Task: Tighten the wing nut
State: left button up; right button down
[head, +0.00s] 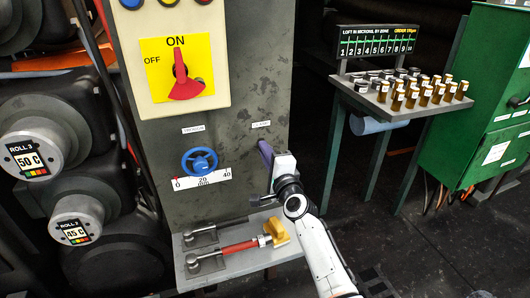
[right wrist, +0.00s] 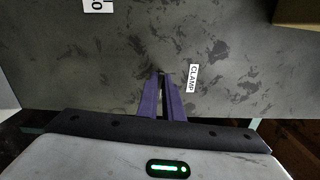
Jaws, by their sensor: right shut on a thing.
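My right gripper (head: 264,150) is at the grey panel, just below the small white CLAMP label, with its purple fingers pointing at the panel face. In the right wrist view its two fingers (right wrist: 162,92) are nearly together, with a narrow gap. They are shut on the wing nut, which the fingers and gripper body almost wholly hide; only something small and dark shows at the tips. The CLAMP label (right wrist: 193,77) is right of the fingertips there. My left gripper is not in view.
A blue handwheel (head: 199,162) with a 0–40 mm scale is left of my gripper. A shelf (head: 240,262) below holds a red-handled tool (head: 240,247). A red ON/OFF switch (head: 183,82) is above. A stand with small jars (head: 420,92) and a green cabinet (head: 480,90) are at right.

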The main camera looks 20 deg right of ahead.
jog(key=shift+f+m, duration=0.1)
jog(key=shift+m, duration=1.8)
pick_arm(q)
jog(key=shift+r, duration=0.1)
pick_arm(e)
jog(key=c, duration=1.9)
grip_release()
jog(key=shift+s, duration=0.1)
